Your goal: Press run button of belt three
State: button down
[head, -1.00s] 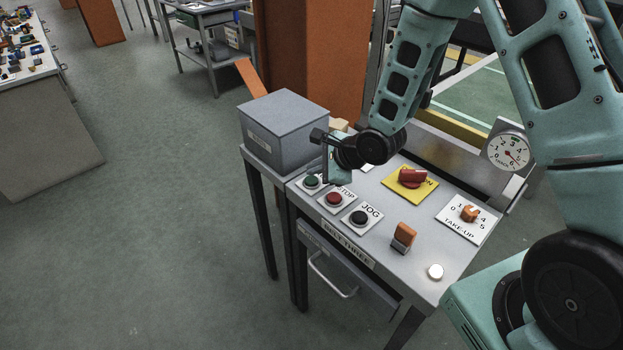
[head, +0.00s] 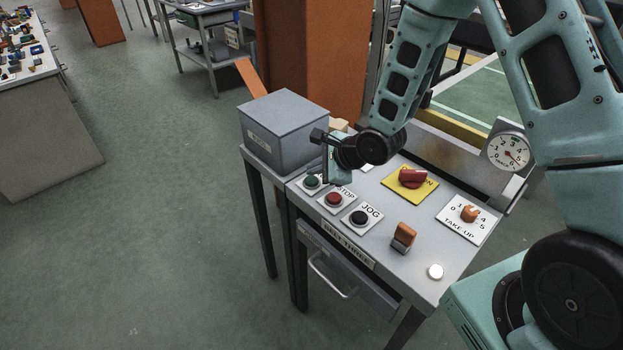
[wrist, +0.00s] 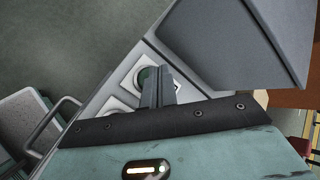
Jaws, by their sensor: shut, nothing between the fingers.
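The belt three control panel (head: 393,272), labelled BELT THREE on its front edge, stands below my arm in the head view. Its green button (head: 311,182) is at the panel's far left corner, on a white plate whose label is hidden by my gripper. In the wrist view the green button (wrist: 143,76) shows partly behind the fingers. My gripper (wrist: 155,77) is shut and empty, with its tips over or beside the green button. I cannot tell whether they touch it. In the head view my gripper (head: 330,172) hides part of the plate.
A red STOP button (head: 333,199) and a black JOG button (head: 358,218) sit close by. A grey box (head: 284,130) stands just left of the gripper. A red switch (head: 412,176), a TAKE-UP knob (head: 470,213) and an orange lever (head: 403,236) lie further right.

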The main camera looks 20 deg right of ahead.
jog(key=shift+f, duration=0.15)
jog(key=shift+f, duration=0.3)
